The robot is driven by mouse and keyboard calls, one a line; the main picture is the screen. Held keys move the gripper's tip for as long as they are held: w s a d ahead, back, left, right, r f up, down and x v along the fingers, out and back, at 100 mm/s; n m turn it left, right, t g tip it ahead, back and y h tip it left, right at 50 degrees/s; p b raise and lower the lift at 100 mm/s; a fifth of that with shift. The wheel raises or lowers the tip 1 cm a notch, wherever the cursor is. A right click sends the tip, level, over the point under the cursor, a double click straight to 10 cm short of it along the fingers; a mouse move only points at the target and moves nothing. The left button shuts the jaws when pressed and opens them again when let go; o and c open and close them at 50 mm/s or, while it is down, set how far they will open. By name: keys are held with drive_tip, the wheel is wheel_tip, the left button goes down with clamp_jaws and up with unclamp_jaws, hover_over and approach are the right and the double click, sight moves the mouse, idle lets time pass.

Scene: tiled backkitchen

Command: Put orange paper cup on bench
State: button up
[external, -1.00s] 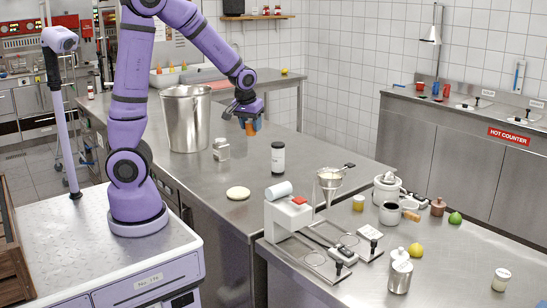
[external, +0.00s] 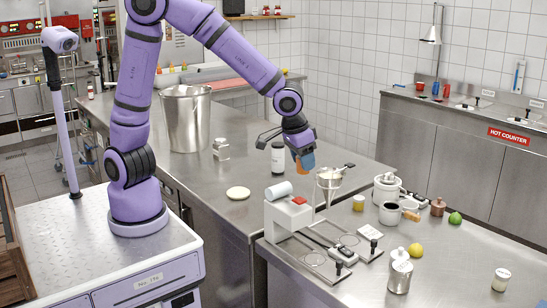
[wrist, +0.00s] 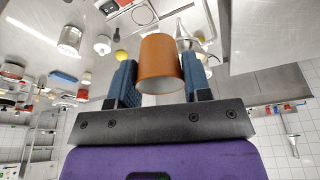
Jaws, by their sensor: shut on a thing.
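The orange paper cup (wrist: 160,60) is between the two blue fingers of my gripper (wrist: 160,82) in the wrist view, its open end towards the camera. In the external view my gripper (external: 302,160) is shut on the cup (external: 295,155) and holds it in the air, near the right edge of the long steel bench (external: 215,178) and behind the funnel. The fingers hide part of the cup there. A second steel bench (external: 450,255) stands at the front right.
A funnel on a stand (external: 329,182) and a white device (external: 288,217) are close below my gripper. A dark-lidded jar (external: 278,160) stands just left of it. A large steel pot (external: 186,120) stands farther left. The front-right bench has bare room at its right.

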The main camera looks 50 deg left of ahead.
drive_tip(key=s+d+m+h, duration=0.1)
drive_tip(key=s+d+m, duration=0.3)
drive_tip(key=s+d, duration=1)
wheel_tip(320, 180, down, 18)
drive_tip(key=w+d, duration=0.3)
drive_tip(key=d, duration=0.1)
drive_tip(key=w+d+f, duration=0.1)
drive_tip(key=w+d, duration=0.2)
drive_tip(key=d, duration=0.1)
drive_tip(key=w+d, duration=0.3)
drive_tip(key=d, duration=0.1)
drive_tip(key=shift+w+d+f, duration=0.2)
drive_tip(key=shift+w+f, duration=0.05)
drive_tip(key=shift+f, duration=1.85)
drive_tip(key=shift+f, duration=0.15)
drive_tip(key=o, duration=0.9)
